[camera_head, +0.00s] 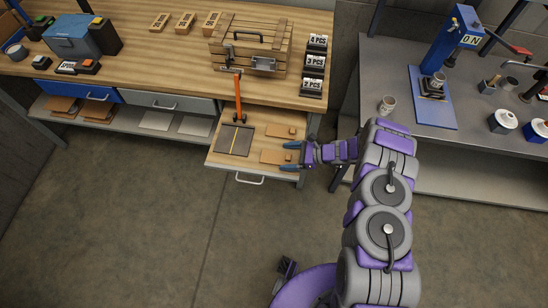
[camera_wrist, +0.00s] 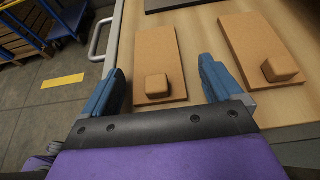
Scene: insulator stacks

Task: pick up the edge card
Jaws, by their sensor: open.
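Two flat tan cards lie in the open drawer, each with a small tan block on it. The front card (camera_head: 271,156) shows in the wrist view (camera_wrist: 150,48) between my fingers and just beyond them. The rear card (camera_head: 275,131) is to the right in the wrist view (camera_wrist: 250,45). Neither is labelled, so I cannot tell which one is called the edge card. My gripper (camera_head: 287,156), with blue fingers, is open at the drawer's right side, and its fingers also show in the wrist view (camera_wrist: 161,72). Nothing is held. Contact with the card cannot be told.
The drawer handle (camera_wrist: 99,40) is beside my left finger in the wrist view. A wooden crate (camera_head: 262,75) stands on the bench above.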

